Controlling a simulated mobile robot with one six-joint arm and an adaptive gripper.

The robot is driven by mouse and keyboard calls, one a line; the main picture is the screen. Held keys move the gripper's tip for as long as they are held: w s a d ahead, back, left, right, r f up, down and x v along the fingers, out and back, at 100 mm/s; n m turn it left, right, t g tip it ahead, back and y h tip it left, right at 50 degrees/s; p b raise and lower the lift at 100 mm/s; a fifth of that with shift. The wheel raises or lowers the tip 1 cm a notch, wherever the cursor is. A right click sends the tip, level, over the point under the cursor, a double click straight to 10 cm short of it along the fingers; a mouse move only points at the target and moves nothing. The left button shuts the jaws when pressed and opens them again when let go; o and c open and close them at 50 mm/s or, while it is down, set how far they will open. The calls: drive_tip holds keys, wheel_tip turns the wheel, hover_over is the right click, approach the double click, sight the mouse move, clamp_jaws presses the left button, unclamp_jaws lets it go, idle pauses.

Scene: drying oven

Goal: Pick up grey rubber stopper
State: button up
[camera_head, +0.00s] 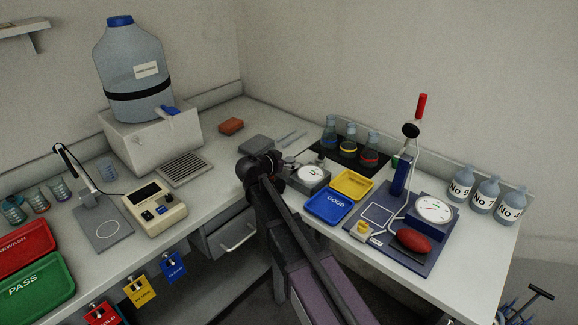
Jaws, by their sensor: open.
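I cannot make out a grey rubber stopper for certain; it may be hidden by my arm or too small to tell. My arm reaches up from the bottom middle to the bench corner. My gripper (286,164) is at its end, small and dark, just left of a grey device with a round dial (311,174). It is open, and I see nothing held in it. Part of the bench behind my wrist is hidden.
Flasks (349,138) stand on a black mat. Yellow (353,184) and blue (328,206) trays lie right of my arm. A dial apparatus with a tall stand (401,178) stands further right.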

sight(287, 161)
idle(0.4)
drive_tip(key=c, duration=1.1)
drive_tip(key=shift+r, duration=0.2)
wheel_tip(287, 161, up, 3)
drive_tip(key=p, duration=0.3)
drive_tip(key=shift+f, duration=0.15)
drive_tip(key=s+d+r+p, duration=0.2)
drive_tip(key=s+d, duration=0.1)
drive_tip(key=s, duration=1.2)
drive_tip(key=shift+s+d, duration=0.15)
drive_tip(key=shift+s, duration=0.2)
wheel_tip(287, 161, up, 7)
drive_tip(key=p, duration=0.6)
drive_tip(key=shift+f+p, duration=0.2)
drive_tip(key=shift+p, duration=0.2)
